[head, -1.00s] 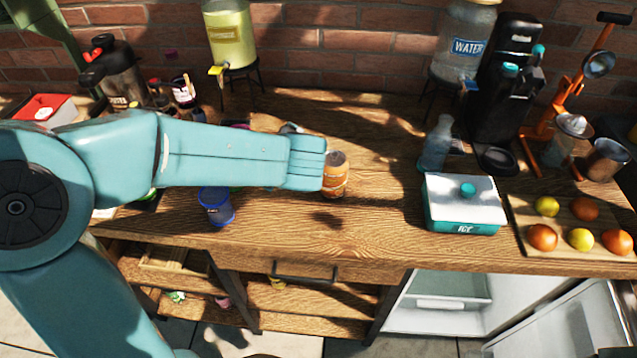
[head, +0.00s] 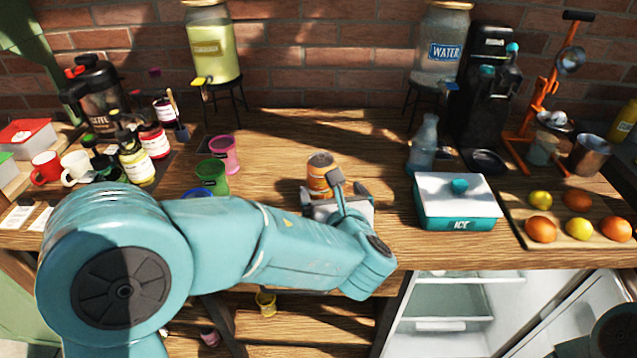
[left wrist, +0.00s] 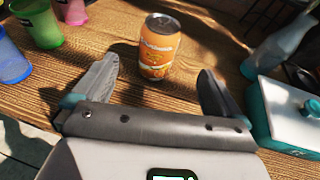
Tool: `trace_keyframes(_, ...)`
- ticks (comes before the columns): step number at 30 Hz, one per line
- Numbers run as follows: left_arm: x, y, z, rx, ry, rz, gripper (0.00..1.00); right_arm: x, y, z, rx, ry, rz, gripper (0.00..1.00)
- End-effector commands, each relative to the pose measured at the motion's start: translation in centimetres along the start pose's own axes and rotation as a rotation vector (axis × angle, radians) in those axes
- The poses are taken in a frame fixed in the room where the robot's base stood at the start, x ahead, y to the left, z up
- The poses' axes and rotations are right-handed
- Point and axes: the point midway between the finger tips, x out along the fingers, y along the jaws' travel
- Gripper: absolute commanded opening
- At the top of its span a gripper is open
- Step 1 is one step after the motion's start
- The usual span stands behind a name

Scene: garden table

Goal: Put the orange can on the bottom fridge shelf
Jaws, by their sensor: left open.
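The orange can (head: 320,172) stands upright on the wooden table, near its middle. It also shows in the left wrist view (left wrist: 158,47), just beyond the fingers. My left gripper (head: 327,190) is open, on the near side of the can. In the left wrist view its fingers (left wrist: 155,80) are spread wide, with the can ahead of the gap between them. The fridge (head: 440,328) is under the table's right part; its white interior and a shelf (head: 452,298) show. Its lowest part is cut off by the frame. The fridge door (head: 535,322) stands open at right. My right gripper is not in view.
A teal-and-white ice box (head: 456,210) stands right of the can, near a glass bottle (head: 424,145). A board (head: 519,229) of fruit is farther right. Green (head: 212,176) and pink (head: 224,153) cups stand left. The table behind the can is clear.

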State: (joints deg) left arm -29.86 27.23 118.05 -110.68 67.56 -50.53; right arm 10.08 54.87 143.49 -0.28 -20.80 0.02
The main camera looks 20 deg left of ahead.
Motion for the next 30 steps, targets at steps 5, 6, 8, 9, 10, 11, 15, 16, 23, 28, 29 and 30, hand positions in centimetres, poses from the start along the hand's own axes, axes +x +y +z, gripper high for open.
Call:
trace_keyframes(5, 4.4, 0.2, 0.1, -0.002, 0.003, 0.006, 0.99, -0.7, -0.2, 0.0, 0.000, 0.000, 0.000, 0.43)
trace_keyframes(6, 5.2, 0.2, 0.1, -0.002, 0.003, 0.007, 0.99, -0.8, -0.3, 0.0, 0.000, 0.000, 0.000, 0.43)
trace_keyframes(8, 6.3, 0.2, 0.1, -0.002, 0.003, 0.005, 0.99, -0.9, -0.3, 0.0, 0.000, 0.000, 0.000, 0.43)
trace_keyframes(9, 6.9, 0.3, 0.1, -0.003, 0.002, 0.006, 0.99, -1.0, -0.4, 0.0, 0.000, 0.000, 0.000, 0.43)
trace_keyframes(10, 7.2, 0.3, 0.1, -0.003, 0.002, 0.006, 0.99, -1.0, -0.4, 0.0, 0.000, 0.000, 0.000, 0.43)
trace_keyframes(11, 7.5, 0.3, 0.1, -0.002, 0.002, 0.005, 0.99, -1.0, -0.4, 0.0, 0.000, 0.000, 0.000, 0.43)
trace_keyframes(15, 8.3, 0.4, 0.1, -0.003, 0.002, 0.006, 0.99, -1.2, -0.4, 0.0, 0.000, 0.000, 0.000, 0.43)
trace_keyframes(16, 8.6, 0.4, 0.2, -0.003, 0.002, 0.006, 0.99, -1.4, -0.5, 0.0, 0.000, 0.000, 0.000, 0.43)
trace_keyframes(23, 12.2, 0.5, 0.7, -0.003, 0.002, 0.007, 0.99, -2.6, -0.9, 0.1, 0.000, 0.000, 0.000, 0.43)
trace_keyframes(28, 13.2, 0.5, 0.6, -0.003, 0.001, 0.005, 0.99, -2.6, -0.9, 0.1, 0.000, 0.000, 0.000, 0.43)
trace_keyframes(29, 13.2, 0.5, 0.6, -0.003, 0.001, 0.005, 0.99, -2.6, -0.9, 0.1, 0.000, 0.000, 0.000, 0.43)
trace_keyframes(30, 13.2, 0.5, 0.6, -0.003, 0.001, 0.005, 0.99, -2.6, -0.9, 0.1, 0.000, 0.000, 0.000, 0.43)
